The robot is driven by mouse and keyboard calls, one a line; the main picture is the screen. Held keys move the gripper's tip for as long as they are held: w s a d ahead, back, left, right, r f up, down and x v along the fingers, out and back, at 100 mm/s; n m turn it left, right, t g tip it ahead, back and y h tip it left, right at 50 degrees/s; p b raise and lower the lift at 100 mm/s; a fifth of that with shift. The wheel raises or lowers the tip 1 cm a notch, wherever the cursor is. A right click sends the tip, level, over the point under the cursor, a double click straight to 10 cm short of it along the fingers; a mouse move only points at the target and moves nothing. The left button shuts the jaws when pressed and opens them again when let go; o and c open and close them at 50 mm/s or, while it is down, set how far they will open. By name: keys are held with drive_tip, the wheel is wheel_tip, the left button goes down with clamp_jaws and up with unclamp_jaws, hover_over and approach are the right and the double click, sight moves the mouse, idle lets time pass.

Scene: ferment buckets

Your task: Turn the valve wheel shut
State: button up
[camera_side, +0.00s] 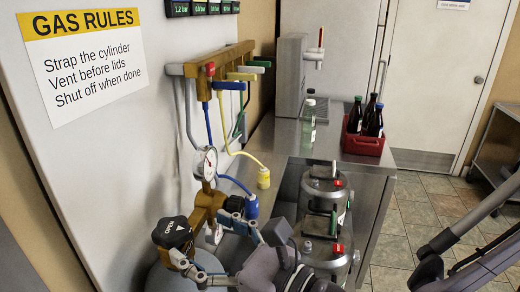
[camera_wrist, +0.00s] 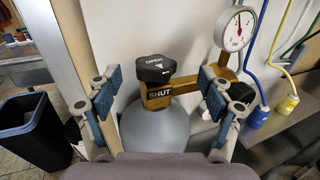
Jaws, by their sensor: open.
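The valve wheel (camera_side: 172,232) is a black lobed knob marked OPEN with a white arrow, and it also shows in the wrist view (camera_wrist: 155,68). It sits on a brass valve body (camera_wrist: 158,98) with a SHUT label, above a grey cylinder (camera_wrist: 150,132). My gripper (camera_side: 200,238) is open, with its blue-padded fingers spread. In the wrist view my gripper (camera_wrist: 160,76) has one finger on each side of the wheel, with gaps between; neither visibly touches it.
A pressure gauge (camera_wrist: 236,30) stands right of the wheel. Blue and yellow hoses hang with a blue connector (camera_side: 252,206) and a yellow connector (camera_side: 263,177). Steel kegs (camera_side: 325,193) stand close on the right. A dark bin (camera_wrist: 30,135) is at the left.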

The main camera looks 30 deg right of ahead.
sight(172, 228)
drive_tip(key=shift+n+g+y, duration=0.5)
drive_tip(key=shift+n+y, duration=0.1)
drive_tip(key=shift+y, duration=0.2)
drive_tip(key=x, duration=0.2)
drive_tip(key=f+x, duration=0.1)
drive_tip(key=x, duration=0.4)
drive_tip(key=shift+w+a+f, duration=0.1)
drive_tip(key=shift+w+f, duration=0.1)
drive_tip(key=shift+f, duration=0.2)
drive_tip(key=shift+c, duration=0.3)
drive_tip(key=c, duration=1.1)
